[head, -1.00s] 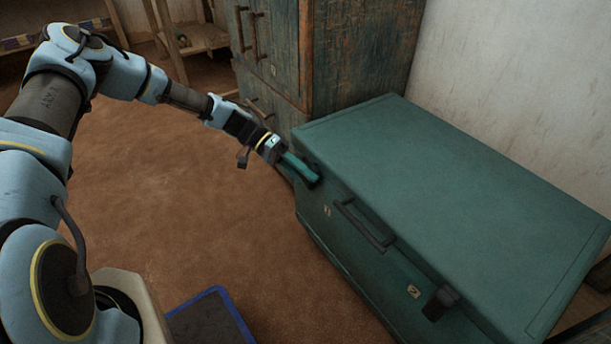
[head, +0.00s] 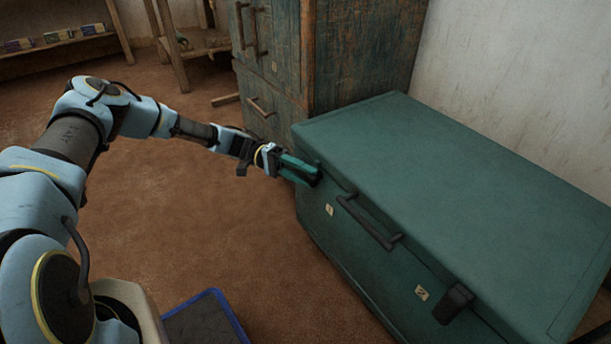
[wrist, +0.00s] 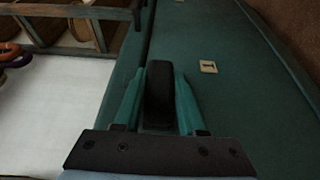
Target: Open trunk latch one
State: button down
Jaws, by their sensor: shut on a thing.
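The green trunk (head: 460,190) stands with its lid down. My gripper (head: 308,176) is at the front edge of the trunk, near its far left corner, above the tag marked 1 (head: 329,210). In the wrist view, the teal fingers (wrist: 156,98) are shut on a dark latch (wrist: 158,88), one finger on each side of it. The tag marked 1 shows beside it in that view (wrist: 208,66). In the head view, the fingers hide most of this latch. The second dark latch (head: 453,304) sits at the near end, beside the tag marked 2 (head: 421,292).
A dark handle (head: 368,222) sticks out from the trunk's front between the latches. A worn wooden cabinet (head: 355,60) stands behind the trunk, and a white wall (head: 510,80) is at right. A blue-edged tray (head: 205,318) is low at the front. The brown floor at left is clear.

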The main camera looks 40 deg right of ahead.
jog(key=shift+c, duration=2.4)
grip_release()
jog(key=shift+r, duration=0.2)
